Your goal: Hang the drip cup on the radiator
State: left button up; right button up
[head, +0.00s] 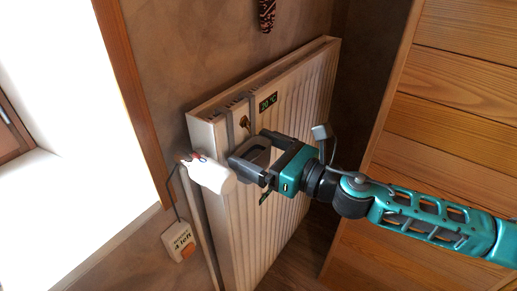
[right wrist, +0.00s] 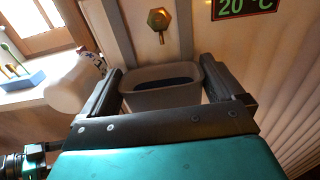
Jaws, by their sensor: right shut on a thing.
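The drip cup (head: 257,152) is a small grey open-topped cup in front of the radiator's face. Two grey upright strips (head: 250,108) run from behind the cup to the radiator's top edge; I cannot tell whether they are hooked over it. The white ribbed radiator (head: 300,110) stands against the wall. My right gripper (head: 246,165) is shut on the cup, with a finger on each side of it. In the right wrist view the cup (right wrist: 160,97) is upright between the fingers, dark inside, below a brass hexagonal fitting (right wrist: 158,20). My left gripper is not in view.
A white cylindrical valve head (head: 212,176) sticks out at the radiator's left end, close to the fingers. A "20 °C" display (head: 268,102) is on the front. A wooden panel wall (head: 450,110) stands at right.

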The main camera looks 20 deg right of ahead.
jog(key=shift+f, duration=0.1)
dwell(0.4)
jog(key=shift+f, duration=0.3)
jog(key=o, duration=0.7)
jog(key=shift+c, duration=0.2)
jog(key=shift+s+d+b, duration=0.1)
jog(key=shift+b, duration=0.2)
